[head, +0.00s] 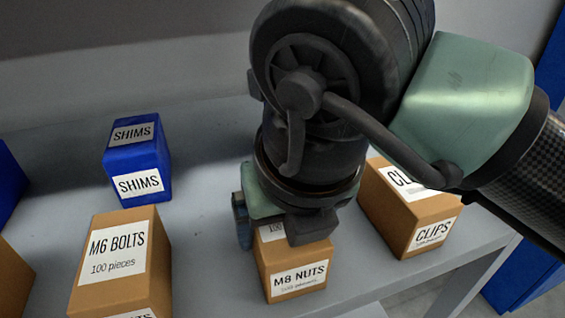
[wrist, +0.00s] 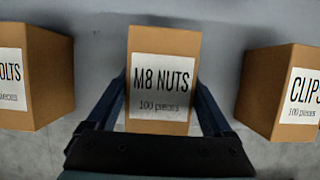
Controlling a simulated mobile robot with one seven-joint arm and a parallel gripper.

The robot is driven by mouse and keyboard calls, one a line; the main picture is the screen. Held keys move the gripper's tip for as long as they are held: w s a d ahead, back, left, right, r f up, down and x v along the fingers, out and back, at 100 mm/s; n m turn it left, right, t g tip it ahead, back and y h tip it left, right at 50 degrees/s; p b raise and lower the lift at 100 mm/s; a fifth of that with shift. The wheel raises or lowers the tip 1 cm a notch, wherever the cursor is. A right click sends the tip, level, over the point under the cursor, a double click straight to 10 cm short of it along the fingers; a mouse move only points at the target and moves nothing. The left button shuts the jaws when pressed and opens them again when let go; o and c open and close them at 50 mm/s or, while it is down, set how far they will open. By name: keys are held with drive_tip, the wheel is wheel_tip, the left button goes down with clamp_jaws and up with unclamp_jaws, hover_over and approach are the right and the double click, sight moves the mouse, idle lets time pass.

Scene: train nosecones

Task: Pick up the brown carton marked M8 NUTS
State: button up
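The brown M8 NUTS carton (head: 294,277) stands upright on the grey shelf below my gripper in the head view. Its white label faces the camera in the wrist view, where the carton (wrist: 161,48) is central. My gripper (head: 275,228) is open, with one dark blue finger on each side of the carton. In the wrist view the fingers of my gripper (wrist: 162,92) flank its lower part. A narrow gap shows beside the carton; contact is not clear. My wrist hides most of the carton's top in the head view.
A brown M6 BOLTS carton (head: 118,265) stands to the left and a brown CLIPS carton (head: 405,222) to the right, both apart from the M8 NUTS carton. A blue SHIMS box (head: 138,160) stands farther back left. Bare grey shelf (head: 205,225) lies between them.

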clamp_jaws()
drive_tip(key=shift+r+p, duration=0.25)
drive_tip(key=shift+p, duration=0.1)
